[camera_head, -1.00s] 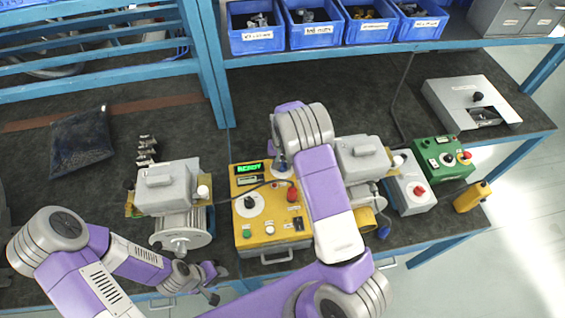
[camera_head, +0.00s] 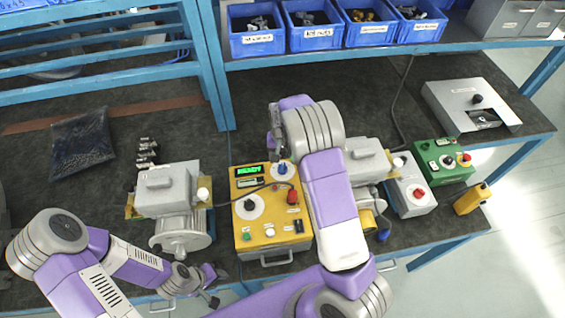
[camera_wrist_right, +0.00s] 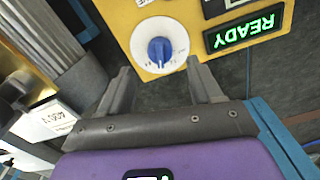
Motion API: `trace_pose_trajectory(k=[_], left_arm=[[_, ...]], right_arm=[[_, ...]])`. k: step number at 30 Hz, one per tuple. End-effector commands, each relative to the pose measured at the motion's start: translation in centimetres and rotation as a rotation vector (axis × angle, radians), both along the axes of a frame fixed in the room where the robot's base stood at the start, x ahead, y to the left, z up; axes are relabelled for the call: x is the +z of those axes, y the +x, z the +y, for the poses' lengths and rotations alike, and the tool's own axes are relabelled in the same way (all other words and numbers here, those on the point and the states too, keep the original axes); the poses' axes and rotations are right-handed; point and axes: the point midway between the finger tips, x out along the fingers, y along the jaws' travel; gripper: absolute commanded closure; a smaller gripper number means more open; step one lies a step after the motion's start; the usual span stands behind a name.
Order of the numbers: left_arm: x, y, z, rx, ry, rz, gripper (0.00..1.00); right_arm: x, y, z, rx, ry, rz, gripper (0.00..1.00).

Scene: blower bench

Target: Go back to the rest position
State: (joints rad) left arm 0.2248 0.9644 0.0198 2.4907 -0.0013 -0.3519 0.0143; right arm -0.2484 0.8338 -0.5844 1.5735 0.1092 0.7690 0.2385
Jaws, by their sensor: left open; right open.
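My left gripper (camera_head: 214,286) is open and empty at the bench's front edge, below the left grey blower (camera_head: 167,190). My right gripper (camera_wrist_right: 163,88) is open, with nothing between its fingers. In the right wrist view its fingertips point toward the blue knob (camera_wrist_right: 159,51) on the yellow control box, with a clear gap. In the head view the blue knob (camera_head: 282,168) shows below the right gripper's wrist. The yellow control box (camera_head: 262,249) has a lit green READY display (camera_head: 249,170). My right arm covers part of its right side.
A second grey blower (camera_head: 367,160) stands right of my right arm, partly hidden. Beyond are a grey box with a red button (camera_head: 418,193), a green box (camera_head: 440,160) and a white case (camera_head: 455,97). Blue bins (camera_head: 310,32) line the back shelf. A dark bag (camera_head: 82,142) lies left.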

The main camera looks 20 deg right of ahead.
Motion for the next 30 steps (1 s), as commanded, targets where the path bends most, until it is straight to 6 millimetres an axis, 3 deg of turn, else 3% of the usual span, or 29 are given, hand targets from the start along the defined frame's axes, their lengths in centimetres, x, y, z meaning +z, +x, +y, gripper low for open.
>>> trace_pose_trajectory(k=[6, 23, 26, 30], left_arm=[[0.0, 0.0, 0.0, 0.0, 0.0, 0.0, 0.57], [0.2, 0.0, 0.0, 0.0, 0.0, 0.0, 0.57], [1.3, 0.0, 0.0, 0.0, 0.0, 0.0, 0.57], [4.2, 0.0, 0.0, 0.0, 0.0, 0.0, 0.57]], right_arm=[[2.1, 0.0, 0.0, 0.0, 0.0, -0.001, 0.36], [2.3, 0.0, 0.0, 0.0, -0.001, 0.0, 0.36], [3.4, 0.0, 0.0, 0.0, -0.001, 0.0, 0.36], [6.3, 0.0, 0.0, 0.0, -0.001, 0.0, 0.36]])
